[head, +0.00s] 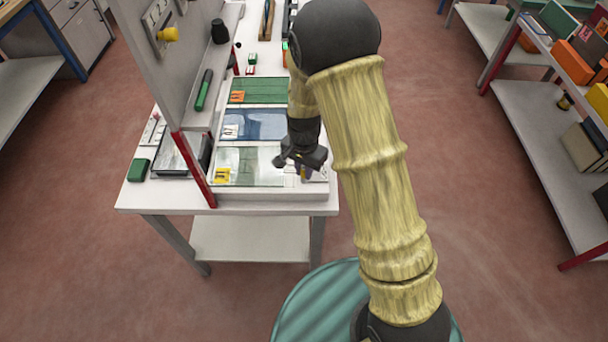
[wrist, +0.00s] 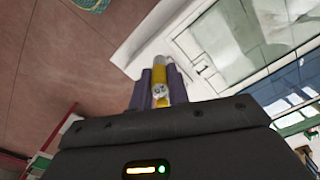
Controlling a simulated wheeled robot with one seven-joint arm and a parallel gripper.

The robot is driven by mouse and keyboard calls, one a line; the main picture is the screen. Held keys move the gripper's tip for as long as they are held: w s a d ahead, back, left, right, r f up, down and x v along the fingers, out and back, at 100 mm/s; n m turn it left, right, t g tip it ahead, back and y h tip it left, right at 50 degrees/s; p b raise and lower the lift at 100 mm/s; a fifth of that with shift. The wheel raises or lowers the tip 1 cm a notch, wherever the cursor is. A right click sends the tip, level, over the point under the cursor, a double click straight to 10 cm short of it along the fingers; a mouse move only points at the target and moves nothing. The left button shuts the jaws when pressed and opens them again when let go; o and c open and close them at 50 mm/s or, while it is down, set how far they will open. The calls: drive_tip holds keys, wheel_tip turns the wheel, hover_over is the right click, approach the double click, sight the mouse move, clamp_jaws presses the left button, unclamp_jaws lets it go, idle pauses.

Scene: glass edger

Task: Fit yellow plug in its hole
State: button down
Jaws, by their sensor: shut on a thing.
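My gripper (wrist: 160,80) is shut on the yellow plug (wrist: 159,76), which sits between its two purple fingers in the wrist view. The plug is a narrow yellow piece with a pale grey end that bears a small dark mark. In the head view my gripper (head: 303,167) is over the front right corner of the white table (head: 160,201), and its own dark body mostly hides the plug. I cannot make out the plug's hole in either view.
A grey upright panel (head: 190,85) with a yellow knob (head: 168,34) and a red edge post (head: 194,170) stands left of my gripper. Glass panes (head: 254,168) in green, blue and clear lie on the table. A shelf (head: 545,125) stands at right, with open floor between.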

sight(304, 167)
wheel_tip(304, 167, up, 7)
drive_tip(key=shift+r+b, duration=0.1)
drive_tip(key=shift+b, duration=0.4)
